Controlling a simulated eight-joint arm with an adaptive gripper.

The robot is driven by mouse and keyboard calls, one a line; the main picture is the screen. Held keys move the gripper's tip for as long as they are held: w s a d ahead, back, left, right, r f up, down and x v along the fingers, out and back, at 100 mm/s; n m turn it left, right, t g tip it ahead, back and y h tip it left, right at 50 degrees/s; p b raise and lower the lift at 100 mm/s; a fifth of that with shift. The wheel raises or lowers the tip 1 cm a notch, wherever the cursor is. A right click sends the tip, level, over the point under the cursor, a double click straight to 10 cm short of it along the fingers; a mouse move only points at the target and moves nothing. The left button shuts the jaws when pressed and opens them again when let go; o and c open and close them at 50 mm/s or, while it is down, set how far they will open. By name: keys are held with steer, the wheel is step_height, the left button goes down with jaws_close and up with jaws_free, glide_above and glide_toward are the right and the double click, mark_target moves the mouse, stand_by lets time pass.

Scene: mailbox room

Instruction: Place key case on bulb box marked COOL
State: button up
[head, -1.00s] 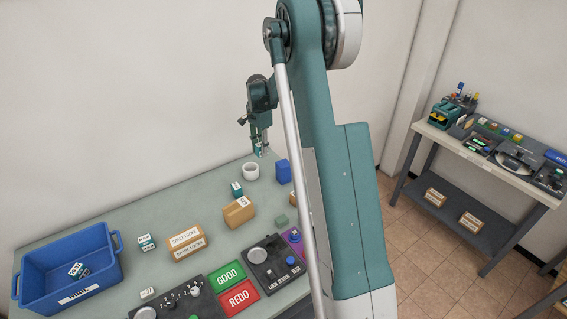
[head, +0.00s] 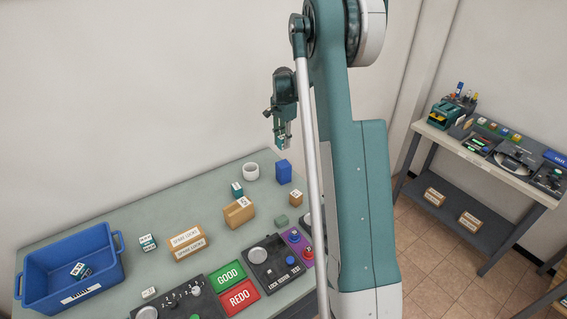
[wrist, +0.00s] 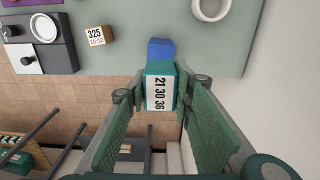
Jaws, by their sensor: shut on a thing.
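My gripper (head: 283,143) is shut on a small teal case (wrist: 160,88) with a white label reading "21 30 36". It holds the case in the air above the far right end of the grey-green table, near a blue block (head: 283,172). In the wrist view the blue block (wrist: 161,49) shows just past the case. Similar teal-and-white boxes stand on the table, one at the middle back (head: 237,189) and one farther left (head: 147,243). Another (head: 80,271) lies in the blue bin. I cannot read the word COOL on any box.
A white cup (head: 251,171) stands beside the blue block. Brown boxes (head: 186,242) (head: 239,212), a small box marked 325 (wrist: 99,35), red and green pads (head: 239,297) and control panels (head: 274,262) fill the front. The blue bin (head: 112,268) is at left. Bare tabletop (head: 200,212) shows between boxes.

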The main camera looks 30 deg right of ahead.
glide_above(283, 164)
steer(key=shift+d+f, duration=0.15)
steer(key=shift+f, duration=2.85)
steer(key=shift+f, duration=1.85)
steer(key=shift+f, duration=0.15)
steer(key=o, duration=0.9)
steer(key=shift+c, duration=0.2)
steer(key=shift+o, duration=0.3)
step_height(283, 164, up, 12)
steer(key=shift+r, duration=0.15)
